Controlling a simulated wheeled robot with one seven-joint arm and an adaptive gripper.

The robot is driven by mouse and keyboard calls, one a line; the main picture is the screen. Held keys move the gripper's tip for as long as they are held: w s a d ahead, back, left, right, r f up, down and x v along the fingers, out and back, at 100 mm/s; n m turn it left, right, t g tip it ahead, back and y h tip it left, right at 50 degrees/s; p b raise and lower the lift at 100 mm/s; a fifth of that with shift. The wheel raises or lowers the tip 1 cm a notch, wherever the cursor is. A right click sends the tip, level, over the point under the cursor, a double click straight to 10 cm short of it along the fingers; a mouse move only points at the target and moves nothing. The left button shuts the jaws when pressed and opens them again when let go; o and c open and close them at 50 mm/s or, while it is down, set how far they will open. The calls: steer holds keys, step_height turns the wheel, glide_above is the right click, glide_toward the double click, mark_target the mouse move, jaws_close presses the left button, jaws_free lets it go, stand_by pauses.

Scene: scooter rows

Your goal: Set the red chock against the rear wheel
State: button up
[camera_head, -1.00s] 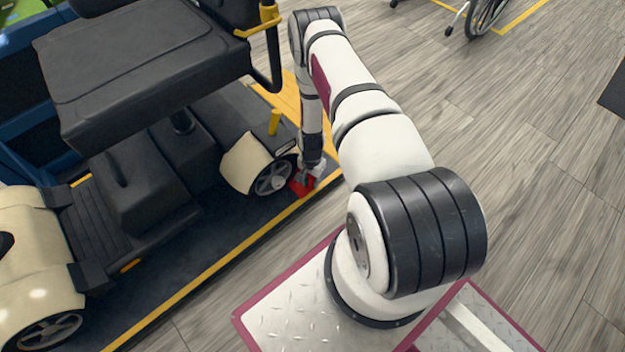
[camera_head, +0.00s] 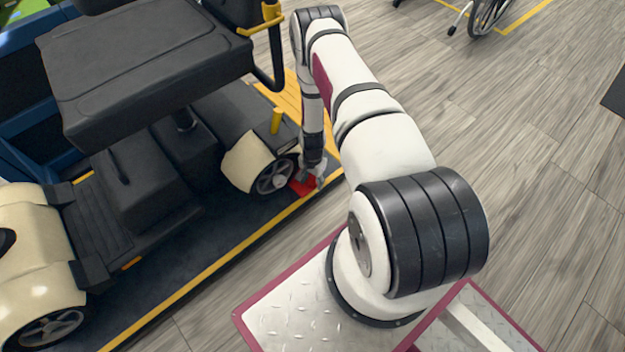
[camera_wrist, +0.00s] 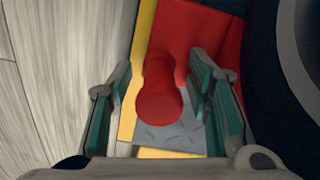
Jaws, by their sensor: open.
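The red chock (camera_head: 302,187) lies on the floor by the yellow edge line, right beside the rear wheel (camera_head: 272,178) of the beige scooter. The head view does not show clearly whether chock and wheel touch. In the wrist view the chock's red body (camera_wrist: 208,38) is near the dark tyre (camera_wrist: 268,85) on the right. My gripper (camera_wrist: 160,112) is open, with one finger on each side of the chock's round red knob (camera_wrist: 160,95). There is a visible gap between the knob and each finger. My gripper also shows in the head view (camera_head: 317,178), low over the chock.
The scooter's black seat (camera_head: 145,60) and a yellow-marked armrest (camera_head: 262,20) overhang to the left of my arm. The scooter stands on a dark mat with a yellow border (camera_head: 215,268). A wheelchair wheel (camera_head: 487,15) shows at the top.

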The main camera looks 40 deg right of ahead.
steer(key=shift+r, duration=3.75)
